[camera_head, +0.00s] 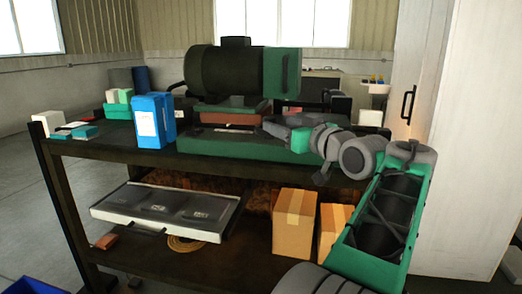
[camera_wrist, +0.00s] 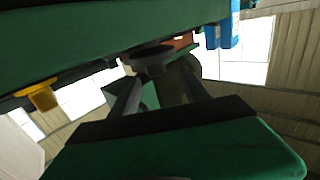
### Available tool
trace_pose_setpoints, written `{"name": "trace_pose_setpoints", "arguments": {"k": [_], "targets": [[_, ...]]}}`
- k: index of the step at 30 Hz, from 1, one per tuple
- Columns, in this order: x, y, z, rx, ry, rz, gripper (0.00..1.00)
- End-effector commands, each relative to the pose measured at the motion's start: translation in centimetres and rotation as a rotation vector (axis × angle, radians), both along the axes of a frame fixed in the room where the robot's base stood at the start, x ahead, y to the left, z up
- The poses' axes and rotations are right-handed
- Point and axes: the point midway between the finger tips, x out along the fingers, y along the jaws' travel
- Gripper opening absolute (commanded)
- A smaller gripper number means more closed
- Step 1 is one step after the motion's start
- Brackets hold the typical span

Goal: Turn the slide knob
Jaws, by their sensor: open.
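A dark grey, stepped round knob (camera_wrist: 150,57), which looks like the slide knob, shows in the wrist view just beyond my fingertips. It sits by the edge of a green machine part (camera_wrist: 90,35). My gripper (camera_wrist: 160,76) is open, one finger on each side of the knob as seen from the wrist. I cannot tell whether either finger touches it. In the head view, my gripper (camera_head: 287,131) is at the right front of the green-and-black machine (camera_head: 228,72) on the bench, and I cannot make out the knob there.
The dark bench (camera_head: 95,150) holds a blue box (camera_head: 150,119) and small boxes at left. Its lower shelf has a tray (camera_head: 165,212) and cardboard boxes (camera_head: 294,223). A yellow part (camera_wrist: 42,97) shows at left in the wrist view. A pale cabinet (camera_head: 460,140) stands at right.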

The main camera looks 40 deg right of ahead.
Motion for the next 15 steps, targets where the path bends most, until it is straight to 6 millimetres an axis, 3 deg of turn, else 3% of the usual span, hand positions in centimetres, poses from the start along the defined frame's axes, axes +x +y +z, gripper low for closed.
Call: {"name": "trace_pose_setpoints", "arguments": {"k": [2, 5, 15], "targets": [[-0.5, -0.7, -0.3, -0.007, -0.018, -0.004, 0.55], [0.3, -0.9, 0.1, -0.009, -0.022, -0.003, 0.55], [6.2, -1.7, 0.1, -0.009, -0.02, -0.006, 0.55]]}}
